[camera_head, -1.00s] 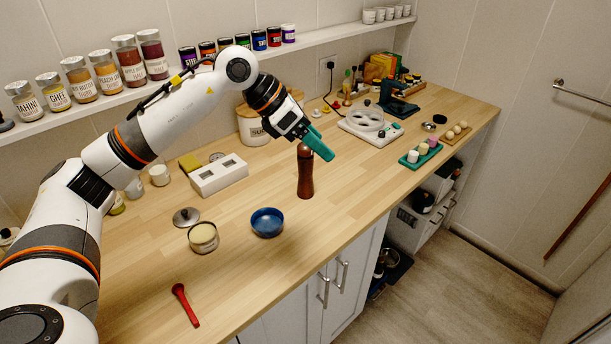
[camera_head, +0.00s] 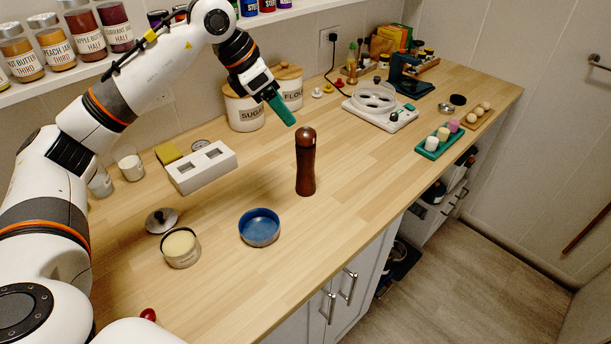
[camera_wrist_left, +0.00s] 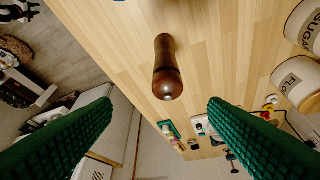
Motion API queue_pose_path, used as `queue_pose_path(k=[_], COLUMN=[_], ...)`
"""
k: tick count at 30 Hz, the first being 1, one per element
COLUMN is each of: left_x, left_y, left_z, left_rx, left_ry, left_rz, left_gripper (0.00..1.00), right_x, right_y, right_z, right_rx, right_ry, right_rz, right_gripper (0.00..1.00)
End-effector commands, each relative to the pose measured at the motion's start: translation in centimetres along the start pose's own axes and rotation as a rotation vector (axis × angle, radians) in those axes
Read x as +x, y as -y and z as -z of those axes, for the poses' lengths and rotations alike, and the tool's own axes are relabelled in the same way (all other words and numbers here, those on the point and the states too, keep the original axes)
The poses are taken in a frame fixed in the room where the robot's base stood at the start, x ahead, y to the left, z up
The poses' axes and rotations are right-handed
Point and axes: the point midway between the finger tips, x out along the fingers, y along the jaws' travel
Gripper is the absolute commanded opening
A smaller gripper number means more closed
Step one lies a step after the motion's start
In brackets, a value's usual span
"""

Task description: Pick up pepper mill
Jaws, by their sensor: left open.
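The pepper mill (camera_head: 306,165) is dark brown wood and stands upright on the wooden counter in the head view. In the left wrist view the pepper mill (camera_wrist_left: 166,68) shows beyond and between the two green fingers. My left gripper (camera_head: 284,110) is above the counter, up and slightly left of the mill's top, and does not touch it. In the left wrist view its green fingers (camera_wrist_left: 150,125) are wide apart with nothing between their tips. My right gripper is not in view.
A blue bowl (camera_head: 259,228), an open tin (camera_head: 181,249) and a white block with two openings (camera_head: 203,168) stand left of the mill. Sugar (camera_head: 244,112) and flour canisters (camera_head: 289,88) stand behind. A white scale (camera_head: 380,118) is at right. Counter around the mill is clear.

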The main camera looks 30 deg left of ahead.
Motion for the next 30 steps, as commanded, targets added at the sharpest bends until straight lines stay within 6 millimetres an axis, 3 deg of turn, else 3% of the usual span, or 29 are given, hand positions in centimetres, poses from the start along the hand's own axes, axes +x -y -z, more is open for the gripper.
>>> queue_pose_path(k=[1, 7, 13, 18, 23, 30], left_x=[1.1, 2.4, 5.3, 7.9, 9.0, 12.1], left_y=[0.0, 0.0, -0.1, 0.0, 0.1, 0.7], left_z=[-0.6, -1.2, -1.1, -1.1, -1.1, -1.1], left_rx=[0.0, -0.001, -0.001, -0.001, -0.001, -0.002], left_ry=[0.0, 0.0, 0.003, 0.001, 0.0, 0.003], left_rz=[0.0, -0.001, -0.005, -0.003, -0.002, -0.003], left_gripper=[0.68, 0.68, 0.68, 0.68, 0.68, 0.68], right_x=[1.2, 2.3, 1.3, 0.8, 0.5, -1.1], right_y=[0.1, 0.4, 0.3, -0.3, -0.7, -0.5], right_z=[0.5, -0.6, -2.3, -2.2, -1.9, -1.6], right_rx=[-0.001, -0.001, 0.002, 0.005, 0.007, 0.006], right_ry=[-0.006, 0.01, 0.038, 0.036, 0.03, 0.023], right_rz=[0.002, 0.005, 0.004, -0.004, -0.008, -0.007], right_gripper=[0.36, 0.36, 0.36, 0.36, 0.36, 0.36])
